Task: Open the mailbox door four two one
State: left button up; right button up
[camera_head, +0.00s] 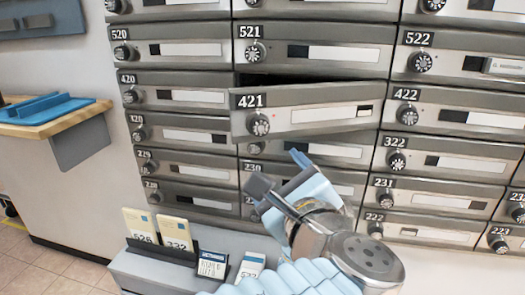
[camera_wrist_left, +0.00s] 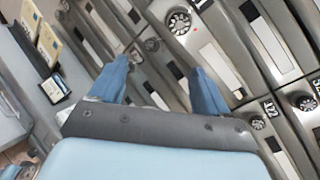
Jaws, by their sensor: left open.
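Mailbox door 421 (camera_head: 305,112) is a grey metal door with a black number plate, a round dial knob (camera_head: 258,124) and a white label strip. It stands ajar, tilted out from the cabinet, with a dark gap along its top edge under door 521. My left gripper (camera_head: 278,172) is below door 421 in the head view, open and empty, apart from the door. In the left wrist view its two blue fingers (camera_wrist_left: 158,88) are spread in front of tilted mailbox doors. I cannot tell which door lies between them. My right gripper is not in view.
Closed mailbox doors surround it, including 521 (camera_head: 315,50), 422 (camera_head: 455,110) and 420 (camera_head: 175,92). Below stands a grey ledge (camera_head: 150,270) with numbered cards (camera_head: 140,225). A wooden shelf (camera_head: 60,122) with a blue tray is at the left.

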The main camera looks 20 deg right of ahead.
aim_at(262, 130)
pick_arm(q)
jog(key=shift+t+h, duration=0.3)
jog(key=shift+t, duration=0.2)
jog(key=w+r, duration=0.1)
jog(key=w, duration=0.3)
jog(key=w+d+r+p, duration=0.1)
jog(key=w, duration=0.3)
jog(key=w+d+r+p, duration=0.1)
jog(key=w, duration=0.3)
jog(key=shift+d, duration=0.2)
grip_shut()
jog(key=shift+s+f, duration=0.1)
jog(key=shift+s, duration=0.05)
